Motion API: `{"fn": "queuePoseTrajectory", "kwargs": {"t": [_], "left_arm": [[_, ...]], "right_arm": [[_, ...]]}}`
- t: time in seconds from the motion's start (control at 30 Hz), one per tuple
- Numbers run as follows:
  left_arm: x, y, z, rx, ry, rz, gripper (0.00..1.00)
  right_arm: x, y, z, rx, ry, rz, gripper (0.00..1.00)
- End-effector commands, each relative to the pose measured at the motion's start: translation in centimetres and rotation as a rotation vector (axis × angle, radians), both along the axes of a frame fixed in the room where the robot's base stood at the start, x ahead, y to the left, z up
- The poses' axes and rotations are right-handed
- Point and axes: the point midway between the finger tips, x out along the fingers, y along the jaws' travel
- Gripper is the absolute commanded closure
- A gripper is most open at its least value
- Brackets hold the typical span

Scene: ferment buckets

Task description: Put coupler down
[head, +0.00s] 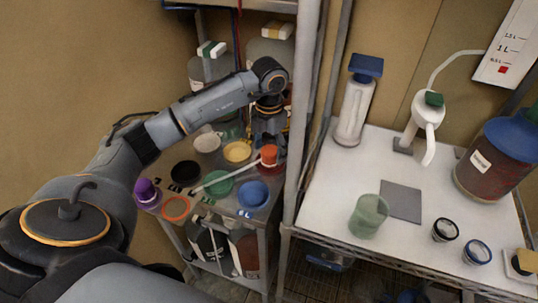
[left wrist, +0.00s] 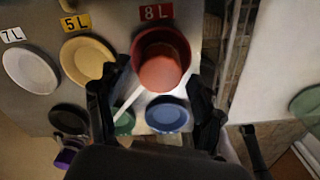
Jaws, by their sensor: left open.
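The coupler, an orange-red cylinder (head: 269,154), stands at the red dish (head: 276,166) on the right side of the metal shelf. A pale tube (head: 226,179) runs from near it toward the lower left. In the left wrist view the coupler (left wrist: 160,73) overlaps the red dish (left wrist: 176,42) under the 8L label. My left gripper (head: 268,142) is over the coupler. In the left wrist view its fingers (left wrist: 153,98) are spread apart, one on each side of the coupler, with nothing held. My right gripper is out of sight.
White (head: 207,143), yellow (head: 237,152), black (head: 185,173), green (head: 220,184), blue (head: 253,194) and orange (head: 176,208) dishes crowd the shelf. A purple piece (head: 146,191) stands at its left corner. A metal post (head: 301,110) rises close to the right of my gripper.

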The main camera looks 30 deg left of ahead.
Motion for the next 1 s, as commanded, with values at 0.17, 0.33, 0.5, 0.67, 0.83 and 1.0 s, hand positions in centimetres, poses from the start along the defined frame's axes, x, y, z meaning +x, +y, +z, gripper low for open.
{"fn": "queuePoseTrajectory", "kwargs": {"t": [0.17, 0.33, 0.5, 0.67, 0.83, 1.0], "left_arm": [[0.2, 0.1, 3.9, 0.001, -0.007, 0.001, 0.33], [0.1, 0.0, 7.2, 0.0, -0.005, 0.001, 0.33], [0.1, 0.1, 9.1, 0.001, -0.002, 0.001, 0.33], [0.0, 0.0, 9.6, 0.0, 0.0, 0.001, 0.33], [0.0, 0.0, 9.6, 0.0, 0.0, 0.001, 0.33], [0.0, 0.0, 9.6, 0.0, 0.0, 0.001, 0.33]], "right_arm": [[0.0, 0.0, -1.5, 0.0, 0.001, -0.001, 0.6], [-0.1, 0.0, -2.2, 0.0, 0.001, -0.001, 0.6], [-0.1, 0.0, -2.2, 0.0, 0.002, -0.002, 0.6], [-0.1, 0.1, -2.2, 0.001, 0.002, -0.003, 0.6], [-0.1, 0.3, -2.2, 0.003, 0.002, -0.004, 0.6], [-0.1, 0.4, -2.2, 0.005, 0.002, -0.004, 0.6]]}}
